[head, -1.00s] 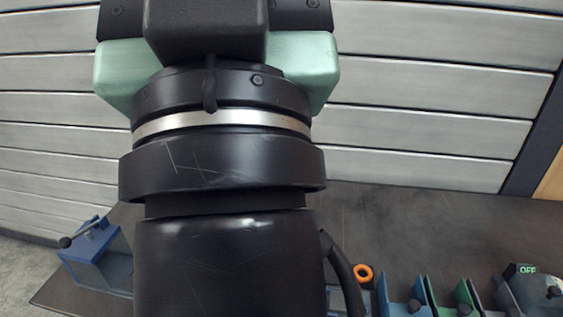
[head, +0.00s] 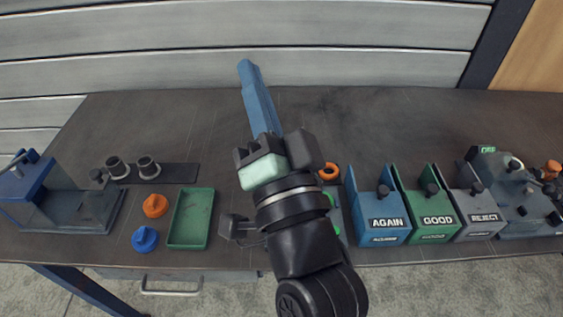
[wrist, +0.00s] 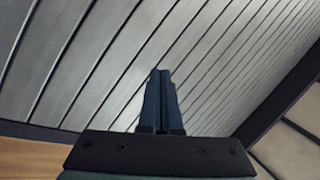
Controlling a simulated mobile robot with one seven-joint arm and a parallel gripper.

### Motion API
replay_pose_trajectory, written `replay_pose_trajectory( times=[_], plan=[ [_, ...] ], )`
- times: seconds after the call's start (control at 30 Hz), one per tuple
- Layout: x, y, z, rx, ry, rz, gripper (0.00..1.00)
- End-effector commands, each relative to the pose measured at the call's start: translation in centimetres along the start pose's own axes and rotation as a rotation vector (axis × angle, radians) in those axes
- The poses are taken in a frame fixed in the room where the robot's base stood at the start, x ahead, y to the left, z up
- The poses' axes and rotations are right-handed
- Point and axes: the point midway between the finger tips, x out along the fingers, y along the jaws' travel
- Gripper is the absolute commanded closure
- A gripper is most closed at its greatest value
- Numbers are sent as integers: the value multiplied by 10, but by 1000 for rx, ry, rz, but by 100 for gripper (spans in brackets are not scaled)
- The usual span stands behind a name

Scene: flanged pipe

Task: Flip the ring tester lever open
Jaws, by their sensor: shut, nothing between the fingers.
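My gripper (head: 246,68) is shut and empty, its long blue fingers together and pointing at the back wall above the middle of the bench. The wrist view shows the closed fingers (wrist: 160,78) against the slatted wall. A grey machine (head: 518,205) with a green OFF display stands at the bench's right end, with a dark knob at its right side. A blue device (head: 28,185) with a dark-knobbed handle stands at the far left. No label shows which one is the ring tester. My gripper is apart from both. An orange ring (head: 329,172) sits right of my wrist.
Bins marked AGAIN (head: 376,205), GOOD (head: 428,207) and REJECT (head: 474,210) stand right of my arm. A green tray (head: 191,219), an orange knob (head: 155,205), a blue knob (head: 145,239) and two dark flanged pipe pieces (head: 133,168) lie left. The bench's back is clear.

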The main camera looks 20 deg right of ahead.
Motion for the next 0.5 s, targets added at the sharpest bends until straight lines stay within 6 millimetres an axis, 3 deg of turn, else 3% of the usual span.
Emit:
replay_pose_trajectory(
  times=[0.03,0.1,0.2,0.33,0.5],
  plan=[
    [-29,58,27,134,-20,72,100],
    [-61,110,46,330,-19,151,100],
    [-108,170,67,572,15,252,100],
    [-156,220,82,798,80,343,100],
    [-185,244,88,929,134,391,100]
  ],
)
